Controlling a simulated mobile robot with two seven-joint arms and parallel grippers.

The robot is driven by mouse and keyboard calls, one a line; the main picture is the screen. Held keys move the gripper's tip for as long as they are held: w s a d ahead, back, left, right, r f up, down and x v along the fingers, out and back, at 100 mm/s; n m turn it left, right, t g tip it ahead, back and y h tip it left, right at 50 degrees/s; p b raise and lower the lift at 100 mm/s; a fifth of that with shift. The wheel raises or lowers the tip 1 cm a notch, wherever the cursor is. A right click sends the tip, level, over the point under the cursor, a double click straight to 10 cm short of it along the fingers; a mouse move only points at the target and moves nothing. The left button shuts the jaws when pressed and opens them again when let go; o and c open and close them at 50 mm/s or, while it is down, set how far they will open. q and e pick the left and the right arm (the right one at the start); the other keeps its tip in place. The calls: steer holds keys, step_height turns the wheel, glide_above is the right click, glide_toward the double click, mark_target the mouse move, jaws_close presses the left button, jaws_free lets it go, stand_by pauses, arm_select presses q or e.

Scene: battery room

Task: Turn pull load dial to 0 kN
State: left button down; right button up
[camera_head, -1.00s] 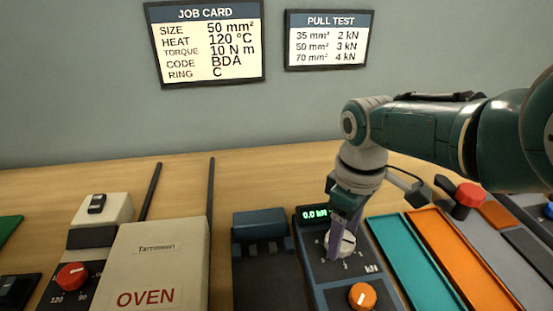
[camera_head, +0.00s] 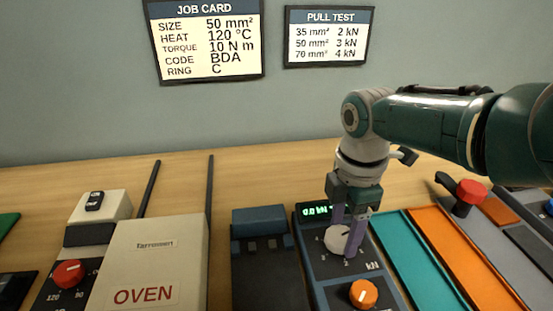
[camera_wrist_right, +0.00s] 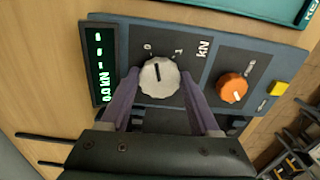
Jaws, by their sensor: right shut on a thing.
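The pull load dial (camera_head: 338,238) is a pale round knob on a dark blue panel marked kN. It also shows in the wrist view (camera_wrist_right: 159,82), where its dark pointer line points near the 0 mark, slightly to the 1 side. My right gripper (camera_head: 346,238) comes down from above and is shut on the dial, one purple finger on each side. The green display (camera_head: 316,211) reads 0.0 kN. Part of the scale is hidden by the fingers. My left gripper is not in view.
An orange knob (camera_head: 362,293) sits close in front of the dial on the same panel. Teal (camera_head: 420,262) and orange (camera_head: 452,262) trays lie to the right, with a red-knobbed lever (camera_head: 467,193) beyond. A cream oven (camera_head: 150,265) stands left.

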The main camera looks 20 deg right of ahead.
mark_target(343, 234)
steer(key=shift+n, duration=1.2)
steer(key=o, duration=1.4)
steer(key=shift+c, duration=0.2)
step_height(343, 234, up, 10)
steer(key=p, duration=0.5)
